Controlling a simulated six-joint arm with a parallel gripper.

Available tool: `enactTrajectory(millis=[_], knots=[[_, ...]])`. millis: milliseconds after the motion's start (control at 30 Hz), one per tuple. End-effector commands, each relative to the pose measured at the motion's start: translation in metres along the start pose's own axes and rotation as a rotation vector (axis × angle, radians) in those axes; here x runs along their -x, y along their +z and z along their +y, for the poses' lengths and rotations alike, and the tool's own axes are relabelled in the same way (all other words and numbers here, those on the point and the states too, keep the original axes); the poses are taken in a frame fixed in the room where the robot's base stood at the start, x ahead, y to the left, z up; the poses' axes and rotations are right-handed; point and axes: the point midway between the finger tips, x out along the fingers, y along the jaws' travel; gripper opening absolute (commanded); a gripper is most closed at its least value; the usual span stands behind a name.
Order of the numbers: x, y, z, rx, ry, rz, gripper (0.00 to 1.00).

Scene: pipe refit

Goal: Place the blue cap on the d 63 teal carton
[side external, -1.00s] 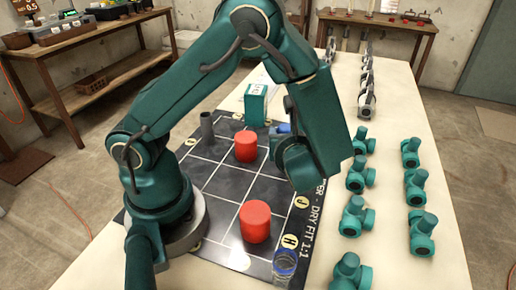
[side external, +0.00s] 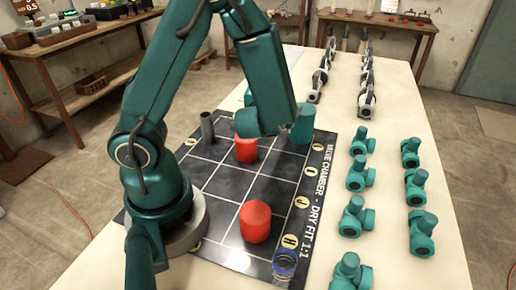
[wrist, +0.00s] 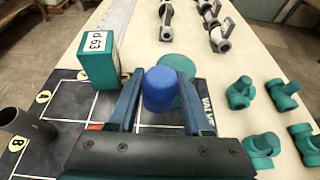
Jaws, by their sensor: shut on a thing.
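My gripper (wrist: 159,88) is shut on the blue cap (wrist: 160,92), which sits between its two blue fingers in the wrist view. The teal carton (wrist: 99,58), labelled d 63, stands upright to the left of the cap and apart from it. In the side view the carton is mostly hidden behind my arm; a sliver of it (side external: 248,97) shows. The fingers and the cap are hidden by my wrist in the side view.
A teal cylinder (side external: 303,127) stands just beyond the cap. Red cylinders (side external: 256,222) (side external: 246,151), a dark grey pipe (side external: 207,127) and a clear blue-rimmed jar (side external: 285,262) stand on the mat (side external: 228,182). Several teal fittings (side external: 358,217) line the table's right.

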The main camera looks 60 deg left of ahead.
Motion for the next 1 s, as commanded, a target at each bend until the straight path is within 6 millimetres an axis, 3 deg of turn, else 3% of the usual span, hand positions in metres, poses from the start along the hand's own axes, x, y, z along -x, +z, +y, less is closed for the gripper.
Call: enactTrajectory(millis=[300, 600, 800, 1000], knots=[[-0.027, 0.059, 0.056, -0.007, -0.030, -0.008, 0.00], [-0.025, 0.103, 0.136, 0.027, 0.060, -0.012, 0.00], [-0.013, 0.122, 0.188, 0.075, 0.173, -0.009, 0.00], [-0.005, 0.126, 0.212, 0.101, 0.242, -0.004, 0.00]])
